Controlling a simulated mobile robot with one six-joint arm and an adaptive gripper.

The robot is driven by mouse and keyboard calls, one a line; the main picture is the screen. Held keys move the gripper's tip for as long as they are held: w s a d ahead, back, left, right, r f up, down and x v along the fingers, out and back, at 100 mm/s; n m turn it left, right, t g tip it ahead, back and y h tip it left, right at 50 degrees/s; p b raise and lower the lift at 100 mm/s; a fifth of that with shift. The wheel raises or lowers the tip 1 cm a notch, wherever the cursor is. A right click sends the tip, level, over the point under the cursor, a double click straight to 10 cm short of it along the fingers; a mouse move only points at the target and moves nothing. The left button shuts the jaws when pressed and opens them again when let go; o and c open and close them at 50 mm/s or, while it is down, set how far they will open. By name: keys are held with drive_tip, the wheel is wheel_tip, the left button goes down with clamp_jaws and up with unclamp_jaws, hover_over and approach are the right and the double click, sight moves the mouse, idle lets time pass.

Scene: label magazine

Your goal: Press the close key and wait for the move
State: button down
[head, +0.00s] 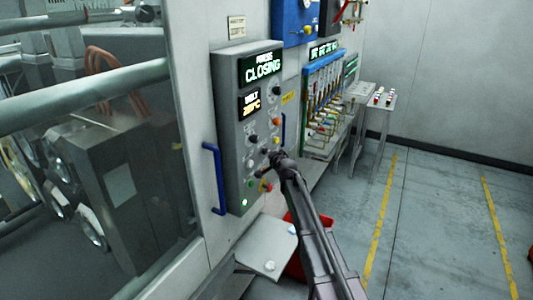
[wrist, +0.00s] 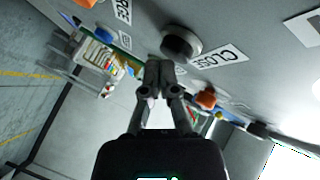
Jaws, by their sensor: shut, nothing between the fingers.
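The grey control panel (head: 228,130) stands upright on the wall in the head view. Its upper green display (head: 262,68) reads "CLOSING". In the wrist view a plate reading "CLOSE" (wrist: 219,57) sits beside a round black key (wrist: 180,41). My gripper (head: 266,165) is at the lower right of the panel face. In the wrist view my gripper (wrist: 158,68) is shut and empty, its tips just below the black key. I cannot tell whether they touch it. My arm partly hides the panel's lower right edge.
A blue handle (head: 213,178) sticks out left of the panel, and a grey shelf (head: 266,247) juts out below. A rack of tools (head: 322,100) and a small table (head: 376,99) stand beyond. The floor (head: 440,220) at right is clear.

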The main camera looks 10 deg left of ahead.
drive_tip(key=shift+s+d, duration=0.15)
drive_tip(key=shift+d, duration=0.35)
drive_tip(key=shift+s+d, duration=0.3)
drive_tip(key=shift+d, duration=0.45)
drive_tip(key=shift+s+d, duration=0.25)
drive_tip(key=shift+d, duration=0.55)
drive_tip(key=shift+s+d, duration=0.3)
drive_tip(key=shift+d, duration=0.45)
drive_tip(key=s+d+f+n+g+h, duration=0.2)
drive_tip(key=s+d+f+g, duration=0.2)
drive_tip(key=s+d, duration=0.4)
drive_tip(key=s+d+f+n+g+h, duration=0.2)
drive_tip(key=s+d+f+g, duration=0.3)
drive_tip(key=s, duration=1.4)
drive_tip(key=s+d+f+n+g+h, duration=0.2)
drive_tip(key=s+d+f+g, duration=0.2)
drive_tip(key=s+d, duration=0.9)
drive_tip(key=shift+s+f+g+h, duration=0.25)
drive_tip(key=shift+f+g+h, duration=0.15)
drive_tip(key=shift+f, duration=0.3)
drive_tip(key=shift+a, duration=0.2)
